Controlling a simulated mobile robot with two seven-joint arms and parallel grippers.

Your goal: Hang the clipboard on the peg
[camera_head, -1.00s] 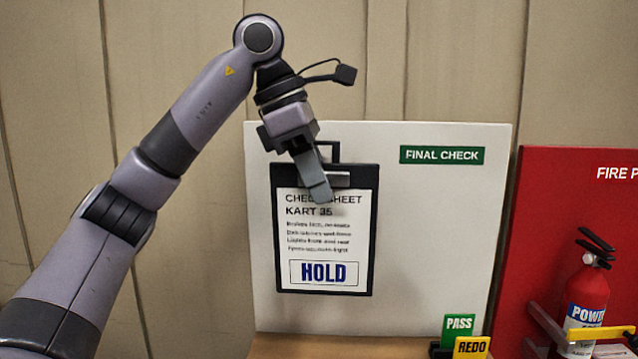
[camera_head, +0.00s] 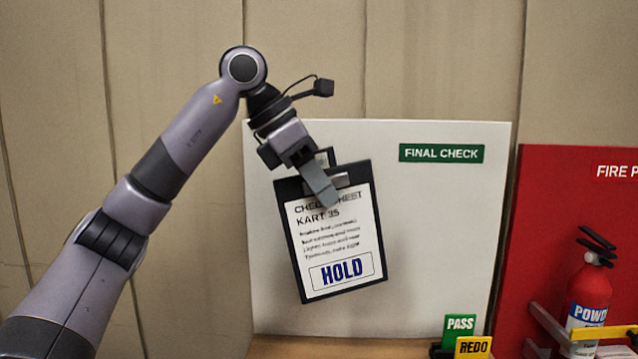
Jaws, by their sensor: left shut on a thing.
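The black clipboard (camera_head: 335,280) holds a white check sheet for kart 35 with a boxed HOLD label. It is in front of the white FINAL CHECK board (camera_head: 440,230) and leans, its lower end swung to the right. My left gripper (camera_head: 326,192) reaches down from the upper left and is shut on the clipboard near its top clip. A dark loop or bracket shows at the clipboard's top edge, partly behind the gripper. I cannot make out the peg apart from it. My right gripper is not in view.
A green PASS card (camera_head: 459,327) and a yellow REDO card (camera_head: 473,346) stand at the board's lower right. A red panel (camera_head: 560,200) with a fire extinguisher (camera_head: 590,291) is at the right. The white board's right half is mostly bare.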

